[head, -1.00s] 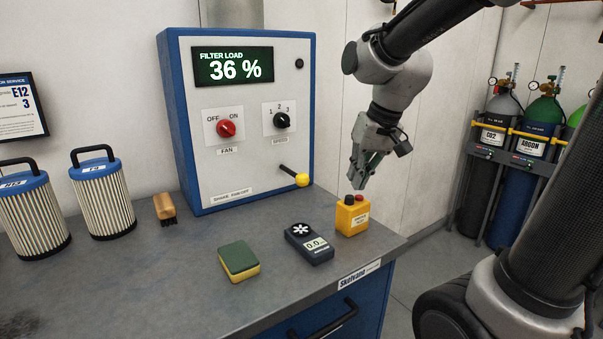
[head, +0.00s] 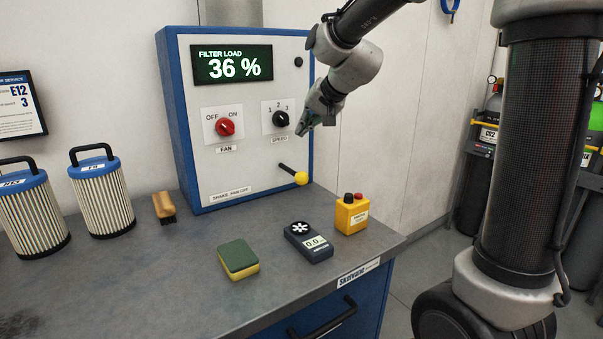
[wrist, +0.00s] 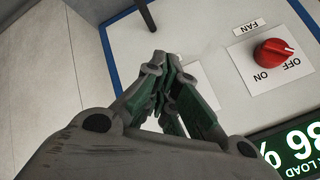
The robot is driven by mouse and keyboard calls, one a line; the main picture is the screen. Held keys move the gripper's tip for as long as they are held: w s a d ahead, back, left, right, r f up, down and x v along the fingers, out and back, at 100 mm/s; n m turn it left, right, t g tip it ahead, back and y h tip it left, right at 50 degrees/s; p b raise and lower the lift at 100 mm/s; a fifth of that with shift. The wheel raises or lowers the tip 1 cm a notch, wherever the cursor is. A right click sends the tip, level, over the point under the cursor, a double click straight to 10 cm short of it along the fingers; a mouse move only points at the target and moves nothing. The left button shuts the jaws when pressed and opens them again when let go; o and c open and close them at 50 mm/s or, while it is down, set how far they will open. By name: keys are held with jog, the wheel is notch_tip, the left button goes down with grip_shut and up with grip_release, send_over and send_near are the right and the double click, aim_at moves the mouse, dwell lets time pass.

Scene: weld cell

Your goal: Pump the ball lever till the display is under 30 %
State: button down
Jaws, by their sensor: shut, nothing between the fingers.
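The ball lever, a black rod with a yellow ball (head: 301,179), sticks out low on the right of the white panel of the blue filter cabinet (head: 240,165). The display (head: 233,66) reads "FILTER LOAD 36 %". My gripper (head: 303,131) is shut and empty in front of the panel's right side, by the speed knob (head: 281,119) and above the ball, apart from it. In the wrist view my fingers (wrist: 168,76) are together, the dark lever rod (wrist: 145,15) shows at the top edge, and its ball is out of frame.
The red fan knob (head: 225,128) is left of my gripper. On the bench are a yellow button box (head: 352,217), a dark meter (head: 309,243), a sponge (head: 239,260), a brush (head: 164,207) and two filter cartridges (head: 102,198). Gas bottles (head: 480,190) stand at the right.

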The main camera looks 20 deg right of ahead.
aim_at(305, 173)
jog(key=shift+f, duration=4.45)
jog(key=shift+f, duration=0.1)
jog(key=shift+f, duration=0.3)
jog(key=shift+s+f, duration=0.1)
jog(key=shift+f, duration=2.15)
jog(key=shift+r, duration=0.1)
jog(key=shift+r, duration=2.6)
